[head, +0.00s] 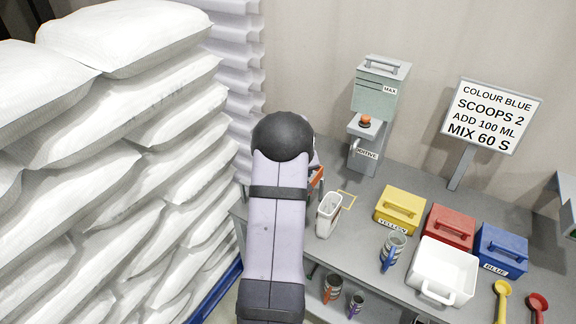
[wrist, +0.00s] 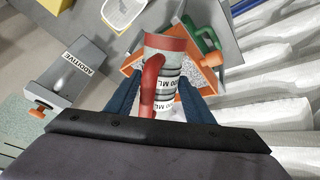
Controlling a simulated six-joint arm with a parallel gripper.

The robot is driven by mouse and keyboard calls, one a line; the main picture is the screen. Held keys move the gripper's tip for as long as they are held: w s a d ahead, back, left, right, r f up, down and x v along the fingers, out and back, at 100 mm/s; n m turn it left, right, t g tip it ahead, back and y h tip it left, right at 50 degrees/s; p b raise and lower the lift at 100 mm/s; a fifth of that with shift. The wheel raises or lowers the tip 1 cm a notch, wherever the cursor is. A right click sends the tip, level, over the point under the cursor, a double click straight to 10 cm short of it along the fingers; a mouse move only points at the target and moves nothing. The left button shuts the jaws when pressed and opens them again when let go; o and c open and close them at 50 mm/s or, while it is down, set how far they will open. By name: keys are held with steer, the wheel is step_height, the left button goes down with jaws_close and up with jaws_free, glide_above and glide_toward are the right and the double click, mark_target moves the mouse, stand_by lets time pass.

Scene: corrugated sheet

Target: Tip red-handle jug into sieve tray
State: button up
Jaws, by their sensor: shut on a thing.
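In the wrist view my gripper (wrist: 163,108) is shut on the red-handle jug (wrist: 168,52), a grey jug with a red band and dark ML markings. Its red handle (wrist: 150,82) faces the camera, and one blue finger lies on each side. The jug is over the orange-framed sieve tray (wrist: 132,66) and hides part of it. Grey speckled texture shows inside the frame. I cannot tell how far the jug is tilted or whether anything pours. In the head view my arm hides the jug, my gripper and most of the tray; an orange edge (head: 317,178) shows.
A green part (wrist: 203,38) stands at the tray. A white container (head: 328,213) and the ADDITIVE dispenser (head: 377,105) are nearby. Yellow (head: 400,205), red (head: 450,228) and blue (head: 500,250) boxes, a white tub (head: 440,270) and a blue-handled jug (head: 393,250) stand right. Sacks (head: 120,110) fill the left.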

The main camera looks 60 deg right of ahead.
steer(key=shift+f, duration=0.2)
steer(key=shift+w+d+g+y, duration=0.15)
steer(key=shift+w+g+y, duration=0.15)
steer(key=shift+g+y, duration=0.45)
steer(key=shift+w+d+f+g+y, duration=0.2)
steer(key=shift+w+d+g+y, duration=0.4)
steer(key=shift+w+d, duration=0.25)
steer(key=shift+w+d+f+n+g+y, duration=0.15)
steer(key=shift+w+d+n+g+y, duration=0.2)
steer(key=shift+g+y, duration=0.25)
stand_by(1.5)
steer(key=shift+s+a+t+h, duration=0.15)
steer(key=shift+a+t+h, duration=0.1)
steer(key=shift+h, duration=0.1)
stand_by(0.3)
